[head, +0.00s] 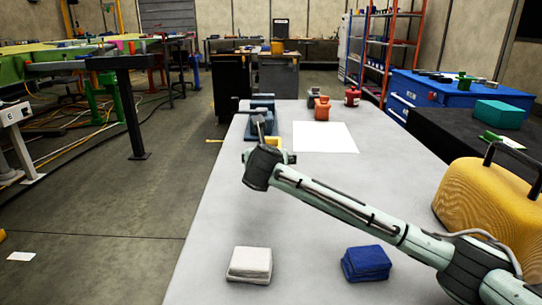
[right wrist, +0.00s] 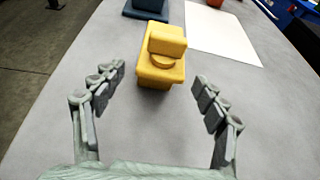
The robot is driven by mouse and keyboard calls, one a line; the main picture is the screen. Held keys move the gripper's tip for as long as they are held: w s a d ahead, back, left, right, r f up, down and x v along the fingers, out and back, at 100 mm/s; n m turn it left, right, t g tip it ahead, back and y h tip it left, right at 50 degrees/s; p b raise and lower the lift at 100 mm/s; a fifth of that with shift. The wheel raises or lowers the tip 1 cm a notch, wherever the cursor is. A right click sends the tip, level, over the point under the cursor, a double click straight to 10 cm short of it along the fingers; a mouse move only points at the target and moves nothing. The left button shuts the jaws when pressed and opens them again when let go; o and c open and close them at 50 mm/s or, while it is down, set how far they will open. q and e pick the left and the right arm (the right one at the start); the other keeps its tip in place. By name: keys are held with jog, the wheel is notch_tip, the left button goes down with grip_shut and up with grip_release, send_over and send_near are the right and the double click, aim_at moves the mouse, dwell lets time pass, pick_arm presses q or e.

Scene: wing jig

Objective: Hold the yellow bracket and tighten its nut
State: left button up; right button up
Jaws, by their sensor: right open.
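The yellow bracket (right wrist: 168,40) stands on the grey table, ahead of my right gripper (right wrist: 158,75) in the right wrist view. It has an upright block on a wider base. A round yellow piece (right wrist: 162,62), perhaps the nut, sits on its near side. The right gripper is open, with its fingers spread to either side and the bracket just beyond the fingertips, apart from it. In the head view the bracket (head: 275,143) is partly hidden by my right wrist. My left gripper is not in view.
A blue fixture (head: 262,102) stands behind the bracket. A white sheet (head: 325,137) lies to its right, with an orange part (head: 321,109) and a red can (head: 352,97) behind. White cloths (head: 250,264), blue cloths (head: 366,262) and a yellow case (head: 480,205) are nearer.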

jog(key=x, duration=0.6)
jog(key=shift+w+f, duration=0.1)
jog(key=shift+w, duration=0.3)
jog(key=shift+c, duration=0.6)
